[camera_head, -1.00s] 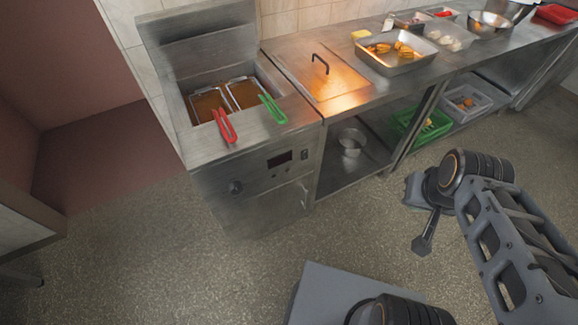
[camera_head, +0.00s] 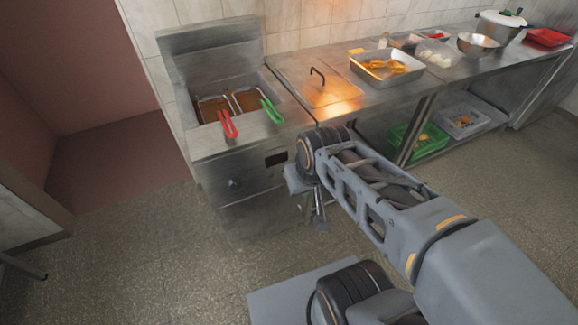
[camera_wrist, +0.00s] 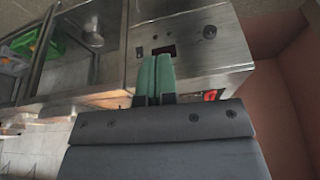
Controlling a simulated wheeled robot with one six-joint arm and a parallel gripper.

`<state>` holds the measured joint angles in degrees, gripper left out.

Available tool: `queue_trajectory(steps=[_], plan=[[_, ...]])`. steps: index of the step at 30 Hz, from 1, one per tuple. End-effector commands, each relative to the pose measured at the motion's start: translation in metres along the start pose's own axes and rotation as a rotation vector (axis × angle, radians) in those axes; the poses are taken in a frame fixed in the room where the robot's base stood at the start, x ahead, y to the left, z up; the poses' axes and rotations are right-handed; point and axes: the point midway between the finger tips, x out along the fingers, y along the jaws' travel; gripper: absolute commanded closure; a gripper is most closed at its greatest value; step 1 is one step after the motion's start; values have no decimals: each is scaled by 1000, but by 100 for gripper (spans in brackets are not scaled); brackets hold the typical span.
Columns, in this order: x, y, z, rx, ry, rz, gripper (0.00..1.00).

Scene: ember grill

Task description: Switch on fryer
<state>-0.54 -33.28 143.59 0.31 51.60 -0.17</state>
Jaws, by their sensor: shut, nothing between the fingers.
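The steel fryer (camera_head: 215,150) stands against the wall in the head view, with two baskets sitting in its oil. Its front panel has a dark display (camera_head: 277,157) and a round knob (camera_head: 235,182). In the wrist view the panel appears upside down, with the display (camera_wrist: 164,50), the knob (camera_wrist: 210,31) and a small switch-like part (camera_wrist: 138,52). My arm hides the panel's right end in the head view.
Red (camera_head: 228,125) and green (camera_head: 271,110) basket handles stick out over the fryer's front edge. A steel counter (camera_head: 325,108) with a food tray (camera_head: 385,78) adjoins on the right. A green crate (camera_head: 405,145) sits below. The floor in front is open.

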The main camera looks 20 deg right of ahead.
Motion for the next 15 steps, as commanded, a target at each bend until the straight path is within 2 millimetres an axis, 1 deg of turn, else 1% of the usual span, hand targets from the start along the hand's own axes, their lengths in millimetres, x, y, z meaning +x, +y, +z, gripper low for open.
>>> queue_trajectory(steps=[6,8,11,14,15], plan=[[0,0,0,0,0,0,100],[4,2,-1,-6,6,6,100],[25,12,-8,-47,49,38,100],[64,35,-24,-152,139,113,100],[83,47,-32,-214,184,154,100]])
